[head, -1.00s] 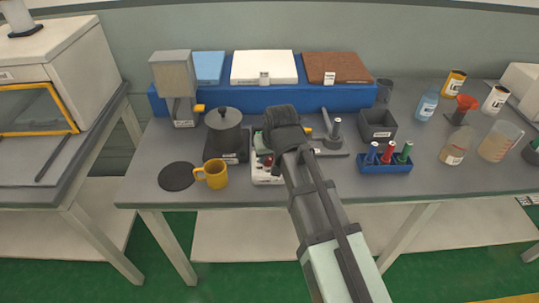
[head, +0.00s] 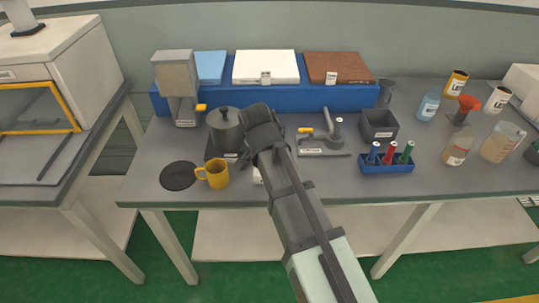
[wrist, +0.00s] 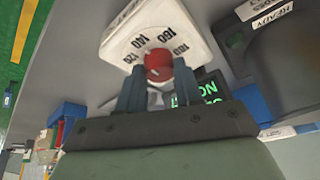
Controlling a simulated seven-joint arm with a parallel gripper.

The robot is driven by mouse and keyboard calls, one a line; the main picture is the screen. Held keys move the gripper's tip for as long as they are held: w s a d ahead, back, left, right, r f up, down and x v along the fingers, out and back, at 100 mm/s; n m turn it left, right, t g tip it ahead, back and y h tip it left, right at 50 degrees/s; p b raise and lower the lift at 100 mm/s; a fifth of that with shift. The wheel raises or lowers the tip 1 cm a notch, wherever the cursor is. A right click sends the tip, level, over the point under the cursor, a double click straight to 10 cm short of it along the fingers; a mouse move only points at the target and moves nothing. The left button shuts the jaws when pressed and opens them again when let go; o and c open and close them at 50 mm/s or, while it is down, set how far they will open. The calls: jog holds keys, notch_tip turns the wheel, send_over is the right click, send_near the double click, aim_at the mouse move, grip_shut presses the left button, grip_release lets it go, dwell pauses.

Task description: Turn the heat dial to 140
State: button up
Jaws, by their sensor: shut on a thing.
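In the wrist view the white heat dial box (wrist: 120,47) shows a red knob (wrist: 158,65) with numbers such as 140 and 160 printed around it. My gripper (wrist: 158,76) has one finger on each side of the red knob and is shut on it. I cannot make out a pointer mark, so the set value cannot be told. In the head view my gripper (head: 258,130) covers the knob. Only a small white part of the dial box (head: 257,175) shows beside my arm.
A dark lidded pot (head: 225,128) stands just left of my gripper, with a yellow mug (head: 214,173) and black disc (head: 178,176) in front. A dark display with green lettering (wrist: 200,88) is close by my fingers. A tube rack (head: 388,164) stands to the right.

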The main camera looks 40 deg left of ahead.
jog(key=shift+s+a, duration=0.1)
dwell(0.5)
jog(key=o, duration=1)
jog(key=shift+r, duration=0.15)
jog(key=v, duration=1.3)
jog(key=shift+s+r, duration=0.15)
jog(key=shift+r, duration=0.1)
